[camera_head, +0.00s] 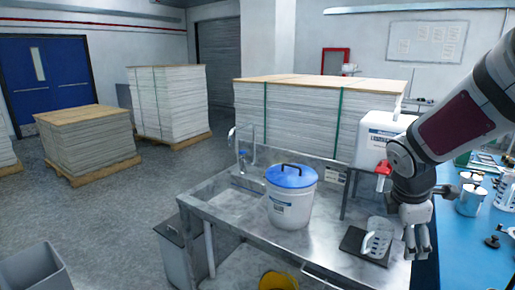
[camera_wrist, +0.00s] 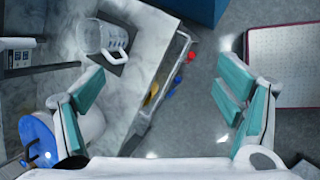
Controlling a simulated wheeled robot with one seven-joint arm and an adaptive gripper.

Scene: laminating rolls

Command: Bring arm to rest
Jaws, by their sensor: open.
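My arm (camera_head: 465,115) reaches in from the upper right in the head view. My gripper (camera_head: 417,250) points down over the right end of the metal sink bench (camera_head: 240,212). In the wrist view my gripper (camera_wrist: 163,100) has its teal-padded fingers spread wide, with nothing between them. A clear jug (camera_head: 378,238) stands on a dark square plate (camera_head: 352,244), just left of my gripper in the head view. The jug (camera_wrist: 113,44) also shows upper left in the wrist view, apart from the fingers.
A white bucket with a blue lid (camera_head: 291,178) stands on the bench. A white canister (camera_head: 378,140) with a red tap is behind my gripper. A blue table (camera_head: 470,245) with metal pots is at right. Paper stacks (camera_head: 290,110) stand behind; grey floor (camera_head: 110,220) is open at left.

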